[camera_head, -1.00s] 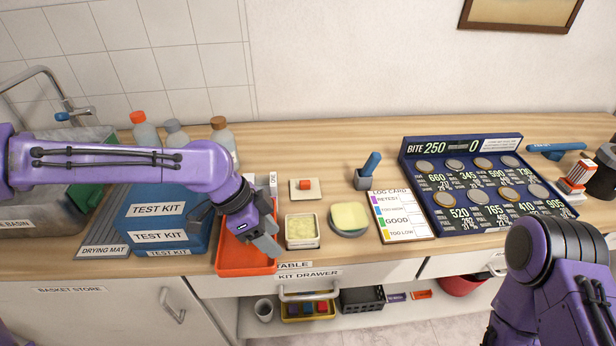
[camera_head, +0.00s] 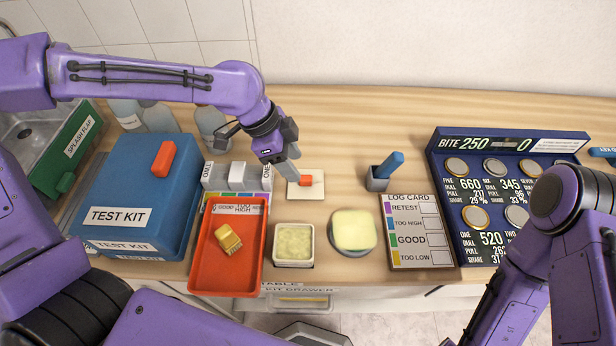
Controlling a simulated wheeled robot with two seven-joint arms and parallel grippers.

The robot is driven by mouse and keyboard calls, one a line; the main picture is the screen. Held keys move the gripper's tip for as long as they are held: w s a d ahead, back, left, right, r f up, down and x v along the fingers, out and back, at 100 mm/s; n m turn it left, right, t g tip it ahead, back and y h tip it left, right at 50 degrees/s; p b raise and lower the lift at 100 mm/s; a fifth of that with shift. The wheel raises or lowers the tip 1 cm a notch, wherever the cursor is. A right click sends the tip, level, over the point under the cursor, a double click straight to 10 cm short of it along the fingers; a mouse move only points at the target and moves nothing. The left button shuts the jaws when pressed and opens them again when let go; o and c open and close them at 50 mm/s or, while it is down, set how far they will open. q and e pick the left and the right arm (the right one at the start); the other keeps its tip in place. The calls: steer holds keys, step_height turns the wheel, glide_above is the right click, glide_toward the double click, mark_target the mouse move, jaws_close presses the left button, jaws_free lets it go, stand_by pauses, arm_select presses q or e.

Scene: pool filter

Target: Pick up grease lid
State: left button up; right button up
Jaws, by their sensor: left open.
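The grease lid (camera_head: 314,191), a flat cream square with an orange-red knob, lies on the wooden counter. My left gripper (camera_head: 292,175) is open, pointing down at the lid's left side, with its fingers close to the knob. I cannot tell whether the fingers touch the knob, and they hide part of the lid. The open square grease tub (camera_head: 293,245) stands in front of the lid, filled with pale yellow-green grease. My right arm shows at the right, but its gripper is out of view.
An orange tray (camera_head: 228,276) holding a small yellow block (camera_head: 228,239) and a blue test kit box (camera_head: 137,196) stand to the left. A yellow sponge-like pad (camera_head: 354,229), the log card (camera_head: 417,232) and the blue holder (camera_head: 378,180) are to the right. Counter behind the lid is clear.

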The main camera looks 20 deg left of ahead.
mark_target(305, 177)
arm_select(q)
steer(key=x, duration=0.4)
steer(key=w+x, duration=0.1)
steer(key=x, duration=0.1)
steer(key=shift+f, duration=0.3)
jaws_close()
